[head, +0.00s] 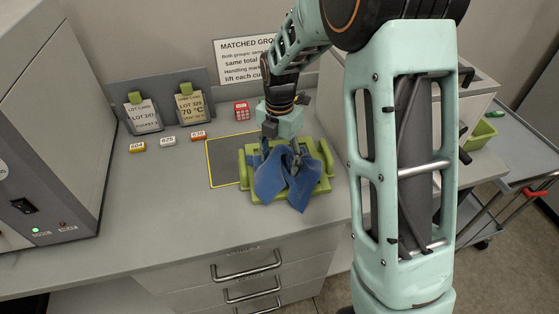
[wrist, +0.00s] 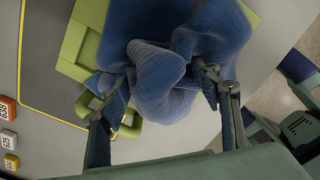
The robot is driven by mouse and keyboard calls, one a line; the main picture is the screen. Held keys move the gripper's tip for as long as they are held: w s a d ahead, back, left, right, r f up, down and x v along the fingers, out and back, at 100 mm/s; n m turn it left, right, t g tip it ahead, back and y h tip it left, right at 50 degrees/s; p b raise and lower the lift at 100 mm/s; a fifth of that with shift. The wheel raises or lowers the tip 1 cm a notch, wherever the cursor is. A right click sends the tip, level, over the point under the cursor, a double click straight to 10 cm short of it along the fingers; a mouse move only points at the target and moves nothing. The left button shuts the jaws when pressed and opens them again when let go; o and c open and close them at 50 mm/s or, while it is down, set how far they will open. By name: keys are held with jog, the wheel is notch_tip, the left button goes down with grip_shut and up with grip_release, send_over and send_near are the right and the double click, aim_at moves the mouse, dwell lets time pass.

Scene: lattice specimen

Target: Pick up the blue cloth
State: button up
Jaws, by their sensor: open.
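The blue cloth (head: 284,184) lies bunched and draped over a green tray (head: 327,184) on the bench. A raised fold of the cloth stands up in the wrist view (wrist: 160,80). My gripper (head: 281,160) points down at the cloth from above. In the wrist view my gripper (wrist: 157,92) is open, with one finger on each side of the raised fold. I cannot tell whether the fingers touch the cloth. Most of the tray's inside is hidden under the cloth.
A yellow-outlined dark mat (head: 222,165) lies left of the tray. Small numbered blocks (head: 168,141), a red device (head: 242,111) and lot cards (head: 190,106) stand behind it. A large grey machine (head: 50,110) is at left. The bench front is clear.

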grip_shut()
dwell(1.1)
notch_tip(320, 180, up, 12)
jog(key=p, duration=0.9)
jog(key=shift+r, duration=0.1)
notch_tip(320, 180, up, 9)
jog(key=p, duration=0.2)
